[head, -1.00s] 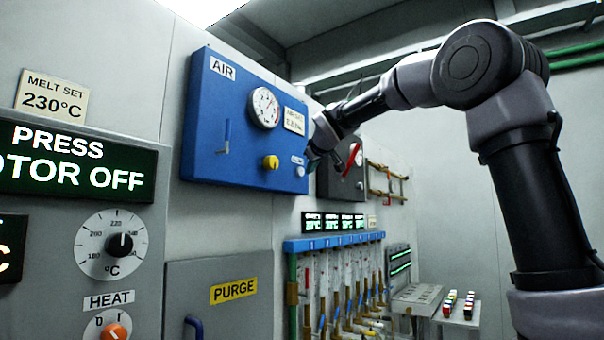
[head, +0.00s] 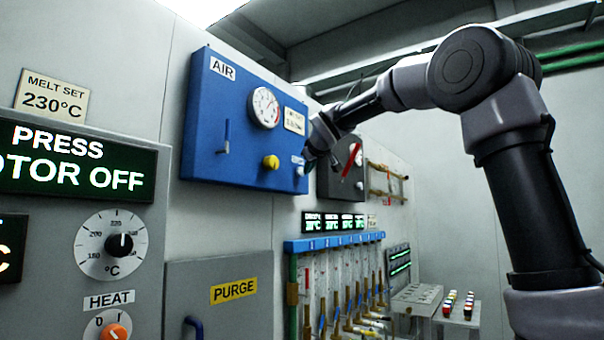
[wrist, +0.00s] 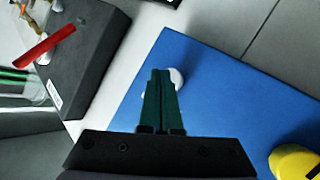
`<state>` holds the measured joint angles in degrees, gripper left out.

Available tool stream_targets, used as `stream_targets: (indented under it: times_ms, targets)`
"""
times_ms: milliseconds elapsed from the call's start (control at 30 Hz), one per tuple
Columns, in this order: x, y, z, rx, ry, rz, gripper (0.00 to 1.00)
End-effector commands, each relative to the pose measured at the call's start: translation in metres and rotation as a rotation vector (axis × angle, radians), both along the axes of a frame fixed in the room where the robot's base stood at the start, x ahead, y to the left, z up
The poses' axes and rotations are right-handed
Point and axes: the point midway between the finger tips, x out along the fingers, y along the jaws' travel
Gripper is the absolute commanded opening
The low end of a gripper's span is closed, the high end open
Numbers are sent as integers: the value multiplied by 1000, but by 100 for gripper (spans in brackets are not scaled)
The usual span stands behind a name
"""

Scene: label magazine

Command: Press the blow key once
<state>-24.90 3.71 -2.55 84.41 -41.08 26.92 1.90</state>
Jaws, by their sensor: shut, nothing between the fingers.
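The blue AIR panel (head: 205,130) is on the wall, with a small round pale key (head: 300,171) under a small label at its lower right corner. The label is too small to read clearly. In the wrist view the pale key (wrist: 178,77) shows just behind and to the right of my fingertips, partly hidden by them. My gripper (wrist: 161,74) is shut and empty, its green fingers pointing at the blue panel face beside the key. I cannot tell whether the tips touch it. In the head view my gripper is at the panel's right edge, its fingers barely visible.
A yellow knob (head: 271,162), a blue lever (head: 226,137) and a gauge (head: 265,107) are on the same panel. A dark box with a red lever (head: 349,161) sits close on the right. Below is a blue manifold (head: 335,241) with several tubes.

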Motion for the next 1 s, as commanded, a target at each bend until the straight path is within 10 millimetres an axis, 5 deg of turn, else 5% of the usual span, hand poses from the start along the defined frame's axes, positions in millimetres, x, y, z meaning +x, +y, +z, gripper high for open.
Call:
stream_targets:
  times_ms: [1000]
  targets:
    - [4,6,0,0,-1,0,0]
